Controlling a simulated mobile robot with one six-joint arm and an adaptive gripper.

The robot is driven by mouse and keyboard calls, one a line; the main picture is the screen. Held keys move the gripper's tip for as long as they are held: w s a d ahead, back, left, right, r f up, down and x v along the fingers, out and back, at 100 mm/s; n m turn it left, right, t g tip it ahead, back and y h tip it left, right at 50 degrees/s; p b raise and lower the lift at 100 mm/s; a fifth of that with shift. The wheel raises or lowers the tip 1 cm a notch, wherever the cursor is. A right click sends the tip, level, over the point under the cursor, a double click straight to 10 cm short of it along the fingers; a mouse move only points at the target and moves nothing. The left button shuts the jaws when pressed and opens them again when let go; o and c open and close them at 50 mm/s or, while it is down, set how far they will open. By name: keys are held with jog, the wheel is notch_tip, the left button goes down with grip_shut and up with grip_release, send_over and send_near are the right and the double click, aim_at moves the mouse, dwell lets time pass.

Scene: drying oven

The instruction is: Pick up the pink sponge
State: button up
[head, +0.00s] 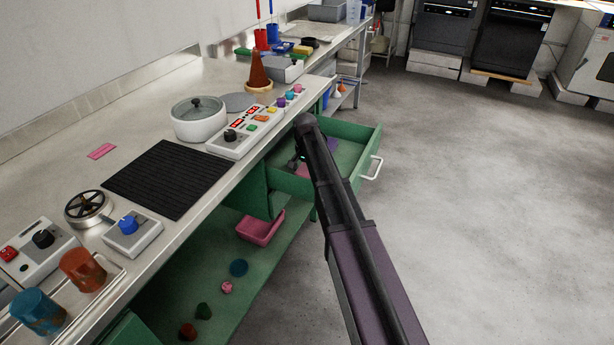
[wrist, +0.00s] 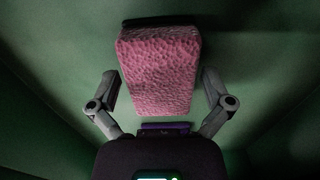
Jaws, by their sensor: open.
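The pink sponge (wrist: 160,70) lies in the open green drawer and fills the middle of the wrist view. In the head view only a bit of pink (head: 302,172) shows in the drawer; my arm hides much of that area. My gripper (wrist: 160,82) is open, with one finger on each side of the sponge. Small gaps show between the fingers and the sponge sides. In the head view my gripper (head: 297,160) is down inside the drawer, mostly hidden behind my arm.
The green drawer (head: 372,150) stands pulled out, its walls around my gripper. A purple item (head: 332,145) lies in it. The metal counter (head: 140,85) above holds a white pot (head: 199,120) and a control panel (head: 250,130). Floor at the right is clear.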

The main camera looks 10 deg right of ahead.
dwell(0.5)
jog(key=c, duration=0.7)
jog(key=shift+r, duration=0.1)
jog(key=shift+c, duration=0.2)
notch_tip(320, 180, up, 10)
jog(key=p, duration=1)
jog(key=o, duration=0.3)
jog(key=c, duration=0.4)
notch_tip(320, 180, up, 31)
jog(key=p, duration=3.2)
send_over(306, 169)
jog(key=shift+r, duration=0.1)
